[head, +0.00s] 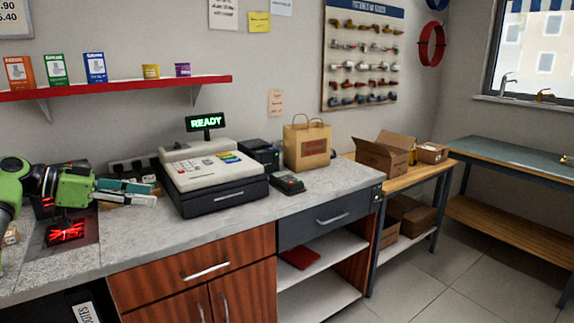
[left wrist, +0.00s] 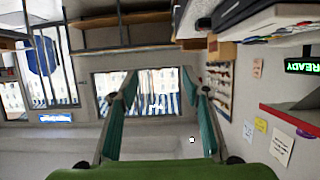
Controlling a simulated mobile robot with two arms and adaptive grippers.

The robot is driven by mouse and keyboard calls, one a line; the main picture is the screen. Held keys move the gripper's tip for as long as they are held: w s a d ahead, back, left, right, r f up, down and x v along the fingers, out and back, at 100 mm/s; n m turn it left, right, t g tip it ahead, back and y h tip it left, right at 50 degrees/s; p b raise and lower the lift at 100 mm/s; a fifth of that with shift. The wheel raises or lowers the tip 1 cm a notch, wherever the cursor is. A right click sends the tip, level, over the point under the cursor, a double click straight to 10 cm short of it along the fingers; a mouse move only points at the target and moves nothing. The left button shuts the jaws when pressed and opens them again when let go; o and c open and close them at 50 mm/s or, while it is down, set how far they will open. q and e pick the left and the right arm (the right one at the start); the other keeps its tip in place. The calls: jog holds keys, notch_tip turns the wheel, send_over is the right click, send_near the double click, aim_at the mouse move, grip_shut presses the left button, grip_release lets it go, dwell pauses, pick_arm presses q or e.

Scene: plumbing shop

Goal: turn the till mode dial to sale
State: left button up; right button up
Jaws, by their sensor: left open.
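The till (head: 212,165) stands on the grey counter, a cream keypad top over a black drawer base. Its pole display (head: 206,122) reads READY in green, and the display also shows at the right edge of the left wrist view (left wrist: 302,66). I cannot make out the mode dial or its setting. My left gripper (head: 154,194) is left of the till, pointing right towards its left side, with its teal fingers apart and empty. In the left wrist view the open fingers (left wrist: 160,82) frame only the far room and window. My right gripper is out of view.
A card reader (head: 288,184) and a paper bag (head: 307,146) stand right of the till. A red-edged shelf (head: 120,87) with boxes and tins hangs above. A black scanner plate (head: 72,232) with a red glow lies left. The counter front (head: 160,238) is clear.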

pick_arm(q)
notch_tip(320, 180, down, 35)
jog(key=n+g+y, duration=0.1)
jog(key=n+y, duration=0.4)
jog(key=n, duration=0.1)
jog(key=s+f+n+g+y, duration=0.1)
jog(key=s+f+y, duration=0.1)
jog(key=s+f, duration=0.65)
jog(key=s+f+n+g+y, duration=0.2)
jog(key=s+f, duration=0.2)
jog(key=f, duration=1)
jog(key=s+d+f+g+y, duration=0.1)
jog(key=s+d+f, duration=0.1)
jog(key=s+f, duration=1.15)
jog(key=s+d+f, duration=0.3)
jog(key=s+f, duration=0.1)
jog(key=s, duration=0.8)
jog(key=s+d+f+g, duration=0.1)
jog(key=s+d+f, duration=0.2)
jog(key=s, duration=1)
jog(key=s+d+f+y, duration=0.1)
jog(key=s+d+f, duration=0.2)
jog(key=s, duration=0.9)
notch_tip(320, 180, down, 2)
jog(key=shift+s+d, duration=0.15)
jog(key=shift+s, duration=0.25)
